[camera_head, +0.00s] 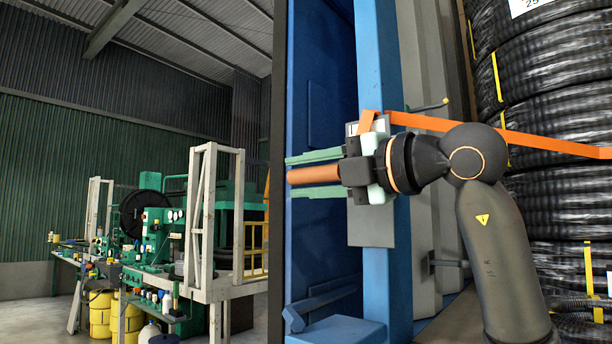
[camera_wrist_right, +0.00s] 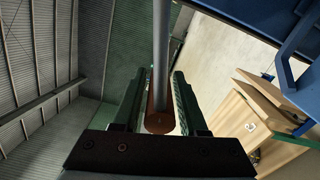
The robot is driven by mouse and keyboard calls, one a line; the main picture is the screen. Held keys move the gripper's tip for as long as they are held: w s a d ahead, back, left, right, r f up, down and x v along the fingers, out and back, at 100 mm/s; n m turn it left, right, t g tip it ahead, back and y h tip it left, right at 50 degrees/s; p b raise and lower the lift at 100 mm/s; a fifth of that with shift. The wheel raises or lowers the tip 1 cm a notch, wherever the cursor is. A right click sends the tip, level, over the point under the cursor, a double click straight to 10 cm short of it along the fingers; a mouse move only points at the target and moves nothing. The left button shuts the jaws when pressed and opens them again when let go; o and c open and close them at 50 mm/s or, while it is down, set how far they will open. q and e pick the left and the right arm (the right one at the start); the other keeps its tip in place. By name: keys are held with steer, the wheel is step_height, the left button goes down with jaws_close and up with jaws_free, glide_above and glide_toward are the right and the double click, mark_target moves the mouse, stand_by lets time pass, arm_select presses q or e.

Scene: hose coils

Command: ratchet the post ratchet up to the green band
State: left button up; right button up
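The post ratchet's grey plate (camera_head: 372,228) is on the blue post (camera_head: 377,60), mostly behind my right gripper (camera_head: 300,174). Its orange-brown handle (camera_head: 312,175) points left between the green fingers. My right gripper is open around the handle, with gaps visible on both sides. An orange strap (camera_head: 500,133) runs from the ratchet to the right, across the black hose coils (camera_head: 545,75). I cannot make out a green band on the ratchet. My left gripper is not in view.
A blue bracket (camera_head: 335,325) juts out at the post's lower front. A green machine and workbench (camera_head: 150,265) with yellow drums (camera_head: 98,312) stand far left. In the right wrist view wooden boards (camera_wrist_right: 235,125) lie at the right.

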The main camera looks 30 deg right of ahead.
steer(key=b+v, duration=0.2)
steer(key=v, duration=1)
steer(key=shift+s+b, duration=0.25)
steer(key=shift+b, duration=0.15)
steer(key=shift+d+f, duration=0.1)
steer(key=shift+d, duration=0.05)
